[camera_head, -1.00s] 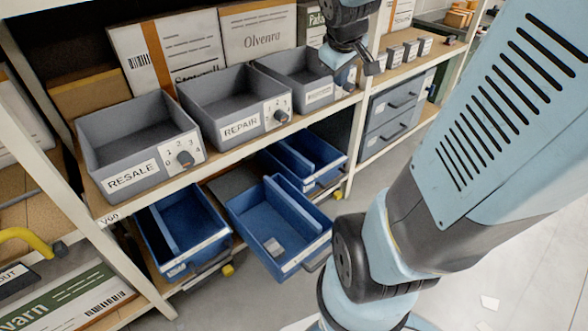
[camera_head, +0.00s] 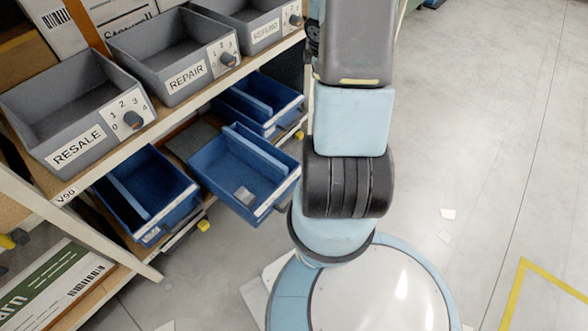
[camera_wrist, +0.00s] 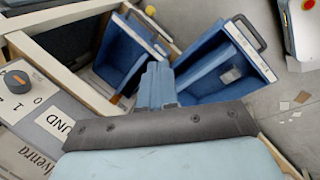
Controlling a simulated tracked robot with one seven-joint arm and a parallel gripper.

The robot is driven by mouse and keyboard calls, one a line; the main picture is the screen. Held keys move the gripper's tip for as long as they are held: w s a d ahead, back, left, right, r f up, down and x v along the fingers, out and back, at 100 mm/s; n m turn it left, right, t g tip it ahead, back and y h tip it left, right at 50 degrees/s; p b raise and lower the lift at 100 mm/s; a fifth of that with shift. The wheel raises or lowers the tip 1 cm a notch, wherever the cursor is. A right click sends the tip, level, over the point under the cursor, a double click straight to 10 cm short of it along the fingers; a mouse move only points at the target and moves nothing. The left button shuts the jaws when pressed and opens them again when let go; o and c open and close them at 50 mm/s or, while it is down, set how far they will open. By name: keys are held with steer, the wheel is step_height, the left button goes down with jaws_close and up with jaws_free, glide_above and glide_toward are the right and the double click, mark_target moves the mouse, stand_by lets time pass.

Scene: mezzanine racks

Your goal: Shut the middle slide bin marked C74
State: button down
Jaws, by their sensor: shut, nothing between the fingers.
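The middle slide bin (camera_head: 222,172) is blue and stands pulled far out from the lower shelf in the head view, with a small grey block (camera_head: 243,195) inside. Its C74 marking is not readable. In the wrist view the middle bin (camera_wrist: 203,88) lies right of centre, its front handle toward the top. My gripper (camera_wrist: 157,85) is shut and empty in the wrist view, appearing in front of the gap between two blue bins. Whether it touches a bin I cannot tell. In the head view my gripper is hidden and my arm stands right of the bin.
Blue bins stand left (camera_head: 145,200) and right (camera_head: 265,100) of the middle one. Above are grey bins marked RESALE (camera_head: 75,105), REPAIR (camera_head: 175,55) and REFUND (camera_head: 250,20). A shelf post (camera_head: 308,90) stands beside my arm. Floor to the right is mostly clear.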

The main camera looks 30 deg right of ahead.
step_height(320, 180, down, 10)
steer(key=s+d+n+y, duration=0.1)
steer(key=s+n+y, duration=0.1)
steer(key=s, duration=0.1)
steer(key=n+y, duration=0.5)
steer(key=y, duration=0.1)
glide_toward(291, 177)
steer(key=f, duration=0.1)
steer(key=a+f, duration=0.1)
steer(key=f, duration=0.1)
steer(key=a+f, duration=0.1)
steer(key=shift+s+f, duration=0.35)
steer(key=shift+w+a, duration=0.2)
steer(key=shift+w, duration=0.4)
steer(key=shift+w+a, duration=0.15)
steer(key=shift+w, duration=0.4)
steer(key=shift+w+a, duration=0.25)
steer(key=shift+w, duration=0.55)
